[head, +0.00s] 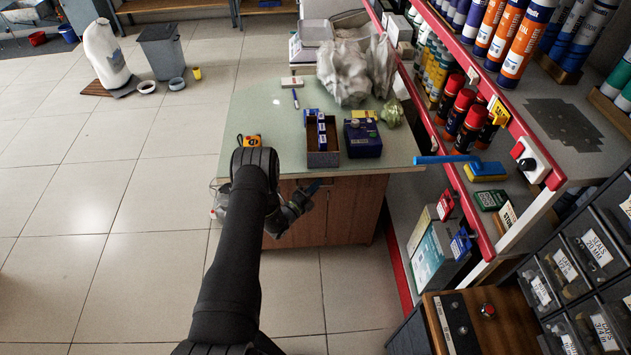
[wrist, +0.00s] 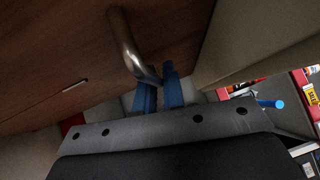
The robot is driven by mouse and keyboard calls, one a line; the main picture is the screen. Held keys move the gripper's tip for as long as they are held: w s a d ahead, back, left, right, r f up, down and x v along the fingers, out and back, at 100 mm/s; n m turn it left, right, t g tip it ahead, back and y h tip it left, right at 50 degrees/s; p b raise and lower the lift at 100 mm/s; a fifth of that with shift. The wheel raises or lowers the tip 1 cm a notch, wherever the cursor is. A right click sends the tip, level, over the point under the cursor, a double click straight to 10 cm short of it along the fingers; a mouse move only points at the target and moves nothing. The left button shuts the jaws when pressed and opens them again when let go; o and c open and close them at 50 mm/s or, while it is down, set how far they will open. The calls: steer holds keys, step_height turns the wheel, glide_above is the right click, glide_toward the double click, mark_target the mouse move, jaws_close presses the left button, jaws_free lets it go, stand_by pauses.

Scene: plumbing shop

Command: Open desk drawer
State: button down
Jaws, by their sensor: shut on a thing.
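The desk (head: 352,212) has a brown wooden front and a pale green top. In the head view my gripper (head: 312,188) is at the desk's front, below the top's near edge, and my arm hides part of that front. In the wrist view a curved metal handle (wrist: 124,42) stands out from a brown wooden face (wrist: 60,60). The blue fingers of my gripper (wrist: 159,88) are around the handle's lower end and shut on it. How far the drawer stands out from the desk cannot be told.
A red-edged shelf (head: 470,75) stands close on the right.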

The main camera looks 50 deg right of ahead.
steer(key=s+a, duration=1.8)
steer(key=c, duration=1.8)
jaws_free()
steer(key=shift+a, duration=0.1)
steer(key=a+f, duration=0.2)
steer(key=a, duration=1.5)
steer(key=shift+f, duration=0.15)
steer(key=shift+a, duration=0.1)
steer(key=d+r, duration=0.1)
steer(key=d, duration=0.9)
steer(key=shift+r, duration=0.15)
